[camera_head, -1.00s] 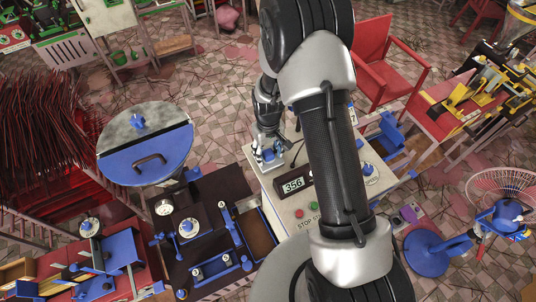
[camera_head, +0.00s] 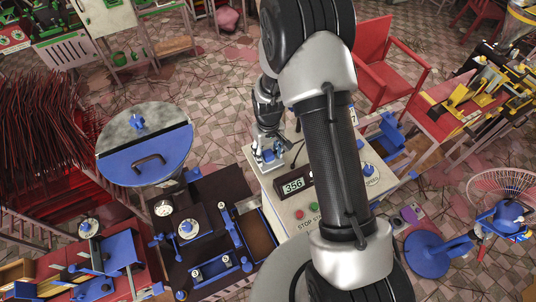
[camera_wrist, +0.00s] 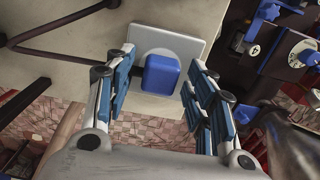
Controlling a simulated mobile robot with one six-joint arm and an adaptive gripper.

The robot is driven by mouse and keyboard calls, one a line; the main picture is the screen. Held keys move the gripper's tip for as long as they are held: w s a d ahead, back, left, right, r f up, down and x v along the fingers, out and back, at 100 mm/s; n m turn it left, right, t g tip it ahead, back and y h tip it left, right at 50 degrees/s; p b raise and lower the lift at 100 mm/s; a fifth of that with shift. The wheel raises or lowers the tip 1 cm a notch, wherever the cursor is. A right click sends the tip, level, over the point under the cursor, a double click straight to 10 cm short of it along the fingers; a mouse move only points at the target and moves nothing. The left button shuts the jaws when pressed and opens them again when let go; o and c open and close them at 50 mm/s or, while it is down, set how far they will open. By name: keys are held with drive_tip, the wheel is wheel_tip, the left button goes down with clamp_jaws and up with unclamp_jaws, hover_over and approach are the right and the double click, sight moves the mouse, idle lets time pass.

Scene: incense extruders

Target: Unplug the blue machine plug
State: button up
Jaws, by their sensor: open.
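In the wrist view, my gripper (camera_wrist: 160,88) is open, with one blue-padded finger on each side of the plug. Gaps show between the plug and both fingers, so it is not clamped. In the head view, my gripper (camera_head: 267,160) is at the back left top corner of the control box (camera_head: 280,207) with the 356 display, and my arm hides part of that box.
A dark bench with blue fittings (camera_head: 205,225) stands left of the control box. A round blue-and-grey drum (camera_head: 146,150) is farther left. A red chair (camera_head: 388,60) and a blue round-based stand (camera_head: 427,255) are to the right.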

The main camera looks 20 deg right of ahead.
sight(268, 153)
drive_tip(key=shift+c, duration=0.4)
clamp_jaws()
idle(0.4)
drive_tip(key=shift+r+p, duration=1.5)
drive_tip(key=shift+r, duration=1.5)
